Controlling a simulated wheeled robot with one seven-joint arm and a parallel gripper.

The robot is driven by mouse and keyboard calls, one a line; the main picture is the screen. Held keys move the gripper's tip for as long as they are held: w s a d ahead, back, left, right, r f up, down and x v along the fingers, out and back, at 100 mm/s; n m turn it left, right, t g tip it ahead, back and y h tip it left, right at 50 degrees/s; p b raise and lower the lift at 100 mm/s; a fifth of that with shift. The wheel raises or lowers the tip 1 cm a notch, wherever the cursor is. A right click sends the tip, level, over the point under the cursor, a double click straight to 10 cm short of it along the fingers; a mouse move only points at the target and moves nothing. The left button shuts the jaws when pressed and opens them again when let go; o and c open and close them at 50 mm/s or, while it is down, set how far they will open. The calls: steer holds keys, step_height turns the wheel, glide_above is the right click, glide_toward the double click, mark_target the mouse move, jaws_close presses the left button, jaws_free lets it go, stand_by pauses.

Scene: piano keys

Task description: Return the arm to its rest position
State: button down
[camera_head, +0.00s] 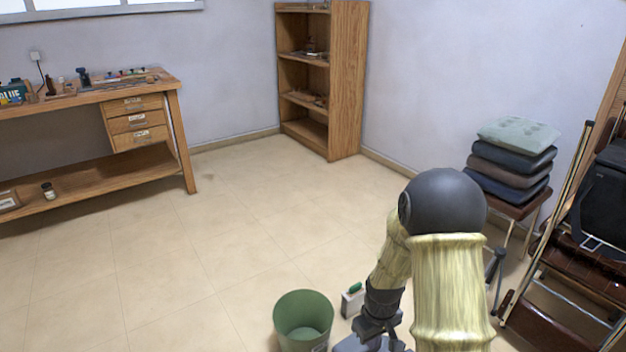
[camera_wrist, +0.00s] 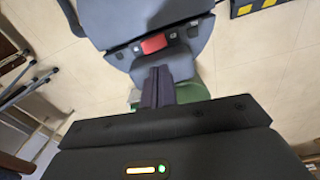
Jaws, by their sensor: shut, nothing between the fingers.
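My arm (camera_head: 447,290) rises from the lower edge of the head view to a dark round elbow joint (camera_head: 443,201). From there my forearm (camera_head: 391,260) folds down to the dark wrist (camera_head: 381,302), low and close to my base. My gripper (camera_wrist: 157,72) shows in the wrist view with its two dark fingers together and nothing between them. It points toward a grey rounded body with a red patch, which seems to be my own base. In the head view the fingers cannot be made out clearly.
A stool with stacked cushions (camera_head: 512,158) and folded chairs (camera_head: 585,240) stand right. A workbench (camera_head: 90,97) and shelf (camera_head: 345,80) are farther off. Mid-floor is clear.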

steer(key=s+r+m+t+p, duration=0.1)
steer(key=s+r+m+p, duration=0.15)
steer(key=s+r, duration=0.55)
steer(key=s+r+m+t+p, duration=0.1)
steer(key=s+r+m+p, duration=0.2)
steer(key=r, duration=1)
steer(key=w+p+v, duration=0.2)
steer(key=p+v, duration=1)
steer(key=w+r+p+v, duration=0.1)
steer(key=w+p+v, duration=0.2)
steer(key=p+v, duration=0.9)
steer(key=w+r+p+v, duration=0.1)
steer(key=w+p+v, duration=0.2)
steer(key=p+v, duration=0.9)
steer(key=shift+s+p, duration=0.4)
